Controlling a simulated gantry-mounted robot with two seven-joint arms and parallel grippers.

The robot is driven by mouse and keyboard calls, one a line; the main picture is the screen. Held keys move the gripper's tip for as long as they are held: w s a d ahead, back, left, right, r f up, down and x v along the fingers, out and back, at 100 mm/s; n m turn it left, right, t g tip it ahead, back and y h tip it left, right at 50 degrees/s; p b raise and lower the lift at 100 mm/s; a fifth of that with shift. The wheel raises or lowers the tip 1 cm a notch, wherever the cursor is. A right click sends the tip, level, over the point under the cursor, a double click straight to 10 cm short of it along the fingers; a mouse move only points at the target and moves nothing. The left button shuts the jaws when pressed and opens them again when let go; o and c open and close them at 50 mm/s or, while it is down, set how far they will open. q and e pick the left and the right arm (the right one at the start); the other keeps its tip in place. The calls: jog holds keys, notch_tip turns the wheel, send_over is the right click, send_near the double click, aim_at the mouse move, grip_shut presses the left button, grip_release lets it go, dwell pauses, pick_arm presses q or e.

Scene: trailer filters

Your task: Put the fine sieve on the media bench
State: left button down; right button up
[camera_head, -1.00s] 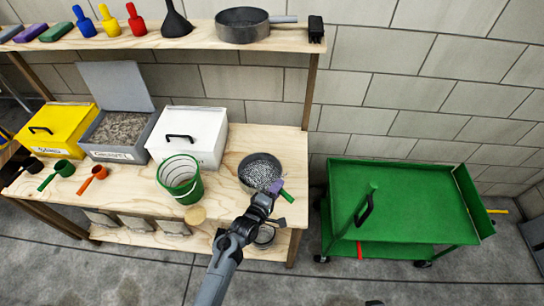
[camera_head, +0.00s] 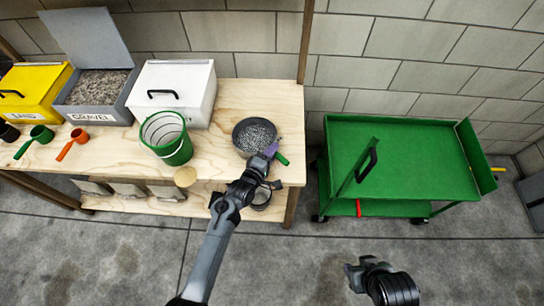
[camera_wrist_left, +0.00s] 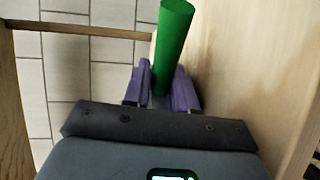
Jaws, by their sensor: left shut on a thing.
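The fine sieve is a dark round pan with a speckled mesh (camera_head: 254,136) and a green handle (camera_head: 283,159). It is at the right end of the wooden media bench (camera_head: 225,165); I cannot tell whether its base touches the top. My left gripper (camera_head: 271,151), with purple fingers, is shut on the green handle. In the left wrist view the handle (camera_wrist_left: 173,45) stands between the purple fingers (camera_wrist_left: 161,88); the pan is hidden there. My right gripper (camera_head: 353,275) is at the lower right over the floor, away from the bench; its jaws are unclear.
A green-banded bucket (camera_head: 167,138) and a white lidded box (camera_head: 172,90) stand left of the sieve. A gravel bin (camera_head: 97,105) and a yellow sand bin (camera_head: 35,98) are farther left. A green cart (camera_head: 410,160) stands right of the bench, across a gap.

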pick_arm(q)
jog(key=shift+f, duration=0.5)
jog(key=shift+r, duration=0.1)
pick_arm(e)
jog(key=shift+f, duration=0.5)
pick_arm(q)
jog(key=c, duration=0.9)
grip_release()
pick_arm(e)
jog(key=shift+a, duration=0.1)
pick_arm(q)
jog(key=shift+s+a, duration=0.1)
pick_arm(e)
jog(key=shift+w+r, duration=0.1)
jog(key=shift+r, duration=0.05)
